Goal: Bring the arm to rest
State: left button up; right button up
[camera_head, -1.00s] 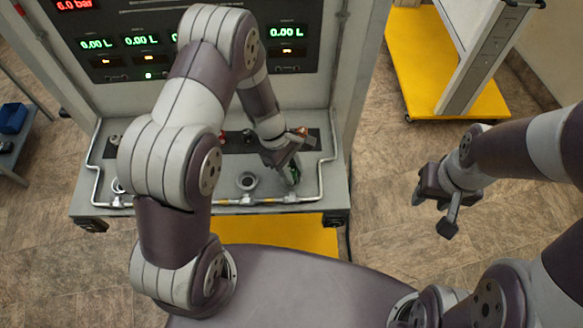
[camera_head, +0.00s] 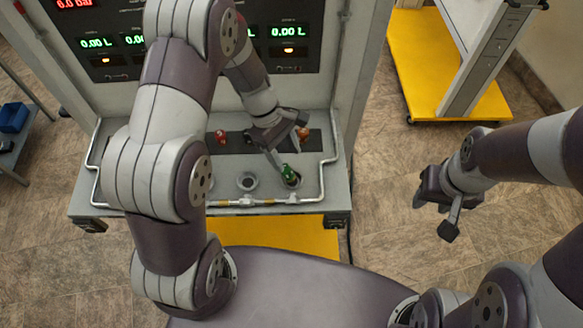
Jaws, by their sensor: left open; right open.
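My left gripper (camera_head: 283,145) is open and empty above the right part of the trainer's grey shelf (camera_head: 105,205). A green fitting (camera_head: 288,173) stands in the rightmost socket, just below the gripper. One finger hangs close to the fitting's left side; I cannot tell whether they touch. My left arm arches up across the front of the panel and hides its middle. My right gripper (camera_head: 434,210) is open and empty over the floor, to the right of the trainer.
An empty round socket (camera_head: 247,181) lies left of the green fitting. A red knob (camera_head: 221,136) and an orange-brown one (camera_head: 304,133) stand behind. A pipe rail (camera_head: 323,180) edges the shelf. A yellow-based stand (camera_head: 420,60) is at the upper right. Bare floor lies beneath my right gripper.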

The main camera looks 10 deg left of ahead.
pick_arm(q)
jog(key=s+v, duration=0.1)
jog(key=v, duration=0.5)
jog(key=s+a+f+m+t+y+b, duration=0.3)
jog(key=s+m+b, duration=0.4)
jog(key=m, duration=0.6)
jog(key=shift+s+f+m+y+b, duration=0.35)
jog(key=shift+s+y, duration=0.25)
jog(key=shift+s, duration=0.55)
jog(key=shift+s+a, duration=0.1)
jog(key=shift+s, duration=0.05)
jog(key=shift+f, duration=0.1)
jog(key=shift+o, duration=0.4)
